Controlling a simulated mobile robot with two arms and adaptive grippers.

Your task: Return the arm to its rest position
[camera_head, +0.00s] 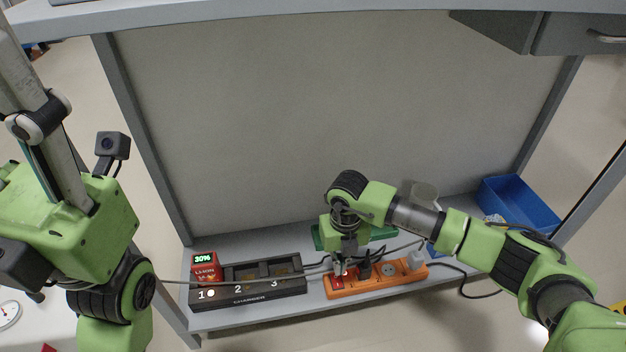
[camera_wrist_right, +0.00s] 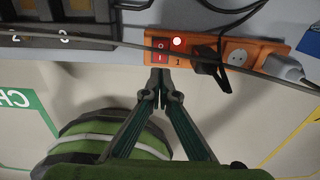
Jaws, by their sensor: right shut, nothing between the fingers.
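My right gripper (camera_head: 341,269) hangs at the left end of the orange power strip (camera_head: 376,287), beside its red switch (camera_head: 338,283). In the right wrist view the fingers of the right gripper (camera_wrist_right: 161,80) meet at the tips, shut and empty. They point at the strip's red switch (camera_wrist_right: 160,50), and whether they touch it cannot be told. A small light (camera_wrist_right: 177,41) beside the switch is lit. My left arm is close at the left of the head view; its gripper (camera_head: 45,120) is seen partly, its jaws unclear.
A black charger (camera_head: 248,300) with numbered bays holds a red battery (camera_head: 205,271) with a lit display in bay 1. Plugs and cables sit on the strip. A blue bin (camera_head: 520,203) stands at right. A grey panel rises behind; an overhead shelf edge crosses the top.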

